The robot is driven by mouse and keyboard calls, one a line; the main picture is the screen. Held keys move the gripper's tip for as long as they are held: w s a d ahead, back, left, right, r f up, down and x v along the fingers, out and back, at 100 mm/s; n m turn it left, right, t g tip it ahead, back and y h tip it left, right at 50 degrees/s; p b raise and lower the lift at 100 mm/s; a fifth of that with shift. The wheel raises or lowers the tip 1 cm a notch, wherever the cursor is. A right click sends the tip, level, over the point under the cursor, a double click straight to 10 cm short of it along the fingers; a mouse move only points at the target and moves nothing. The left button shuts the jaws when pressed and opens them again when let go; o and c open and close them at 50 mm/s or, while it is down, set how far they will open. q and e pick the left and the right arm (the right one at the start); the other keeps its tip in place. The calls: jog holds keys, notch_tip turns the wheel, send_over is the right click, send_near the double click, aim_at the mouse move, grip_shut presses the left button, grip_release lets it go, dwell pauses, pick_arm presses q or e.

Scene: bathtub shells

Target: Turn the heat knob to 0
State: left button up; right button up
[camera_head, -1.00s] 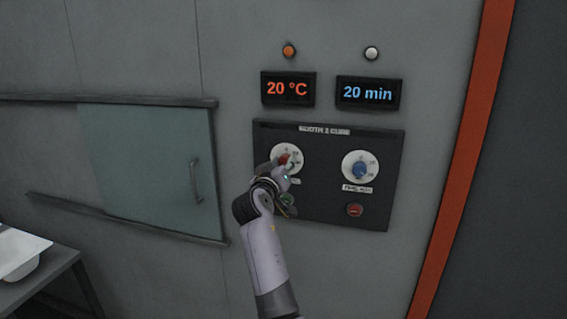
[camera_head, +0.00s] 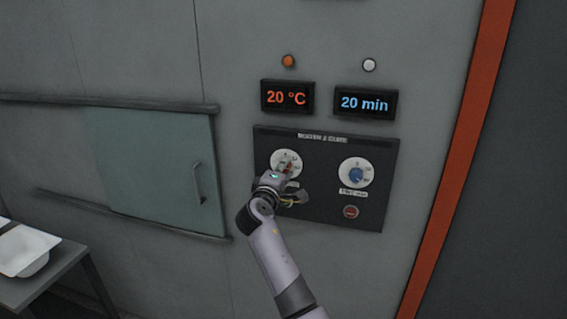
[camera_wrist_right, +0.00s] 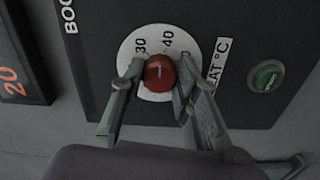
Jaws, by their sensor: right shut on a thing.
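The red heat knob (camera_wrist_right: 159,72) sits on a white dial (camera_wrist_right: 127,50) marked 30 and 40 in the right wrist view. My right gripper (camera_wrist_right: 157,83) has a finger on each side of the knob and is shut on it. In the head view, my right gripper (camera_head: 284,176) covers much of the heat dial (camera_head: 277,157), and the knob is mostly hidden. The temperature display (camera_head: 287,96) above reads 20 °C. My left gripper is not in view.
The blue time knob (camera_head: 357,174) is on the same dark panel (camera_head: 325,214), right of the heat dial. A red button (camera_head: 351,212) is below it. A time display (camera_head: 366,102) reads 20 min. A sliding door (camera_head: 155,170) and a table with a white tray (camera_head: 28,250) are at left.

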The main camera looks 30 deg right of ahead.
jog(key=n+p, duration=0.9)
jog(key=n, duration=0.8)
jog(key=shift+a+f, duration=0.1)
jog(key=shift+n, duration=0.3)
jog(key=o, duration=1.2)
jog(key=shift+c, duration=0.2)
